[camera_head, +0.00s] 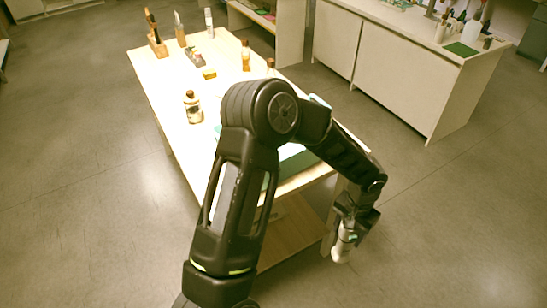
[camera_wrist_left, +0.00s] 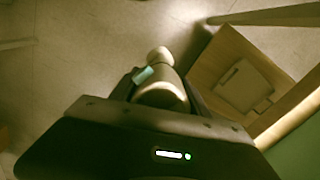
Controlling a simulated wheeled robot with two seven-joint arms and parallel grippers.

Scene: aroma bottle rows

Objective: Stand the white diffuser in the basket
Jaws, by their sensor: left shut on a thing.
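My left gripper (camera_head: 349,229) is shut on the white diffuser (camera_head: 342,250), a pale bottle-like thing that hangs low beyond the table's near right corner, over the floor side. In the left wrist view the diffuser (camera_wrist_left: 162,92) sticks out past the gripper, with a small teal patch on its side. A teal-edged, pale container (camera_head: 291,152), possibly the basket, is on the near end of the table, mostly hidden behind my left arm. My right gripper is not in view.
The pale wooden table (camera_head: 165,88) carries a brown-capped bottle (camera_head: 193,108), a yellow block (camera_head: 209,73), brown bottles (camera_head: 246,56) and a wooden holder (camera_head: 157,44). A white counter (camera_head: 405,82) stands at the back right. Open floor lies to the right.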

